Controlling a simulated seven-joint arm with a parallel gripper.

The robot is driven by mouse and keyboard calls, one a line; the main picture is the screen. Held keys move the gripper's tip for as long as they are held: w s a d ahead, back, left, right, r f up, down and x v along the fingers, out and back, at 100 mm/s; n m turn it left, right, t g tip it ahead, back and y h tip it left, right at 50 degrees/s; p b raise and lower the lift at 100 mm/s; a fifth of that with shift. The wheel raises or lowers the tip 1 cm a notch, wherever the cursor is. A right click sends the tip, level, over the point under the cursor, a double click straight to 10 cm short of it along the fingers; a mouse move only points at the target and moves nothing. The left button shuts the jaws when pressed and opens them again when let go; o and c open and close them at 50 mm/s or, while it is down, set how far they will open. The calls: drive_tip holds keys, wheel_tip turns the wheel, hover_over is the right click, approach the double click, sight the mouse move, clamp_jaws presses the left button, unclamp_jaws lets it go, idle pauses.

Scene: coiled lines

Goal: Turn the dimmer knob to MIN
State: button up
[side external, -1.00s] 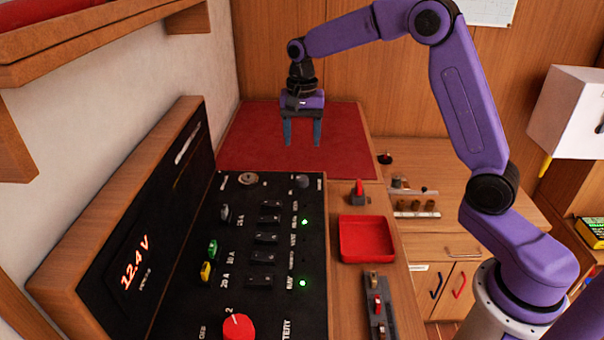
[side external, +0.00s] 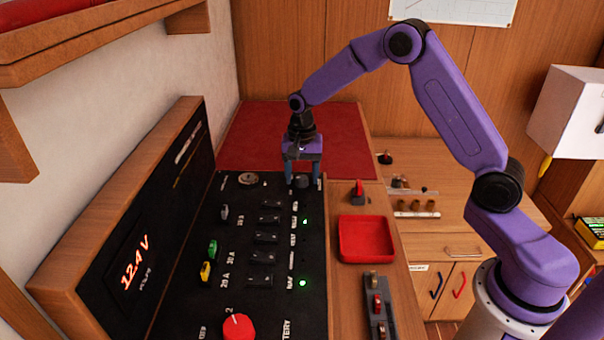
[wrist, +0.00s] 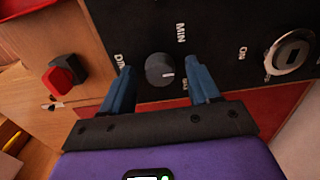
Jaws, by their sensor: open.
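The dimmer knob (wrist: 160,70) is a small dark grey round knob with a pale pointer line, on the black panel (wrist: 215,25). In the wrist view it sits between the two blue fingers of my gripper (wrist: 160,88), with a gap on each side. The MIN label (wrist: 181,32) is printed above it in that view, and the pointer line aims to the right, not at MIN. In the side view the knob (side external: 303,181) is at the panel's far right corner, with my gripper (side external: 302,180) open around or just above it. Finger depth against the knob is hard to tell.
A key switch (wrist: 291,52) is beside the knob on the panel. A red-handled switch (side external: 358,192) and a red tray (side external: 366,238) stand right of the panel. A large red knob (side external: 238,327) is at the near end. The red mat (side external: 345,140) behind is clear.

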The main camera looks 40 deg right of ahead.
drive_tip(key=c, duration=1)
drive_tip(key=shift+c, duration=0.2)
drive_tip(key=shift+n, duration=0.4)
drive_tip(key=n, duration=0.4)
drive_tip(key=shift+n, duration=0.3)
drive_tip(key=n, duration=1.2)
drive_tip(key=shift+n, duration=0.4)
drive_tip(key=n, duration=0.5)
drive_tip(key=shift+n, duration=0.3)
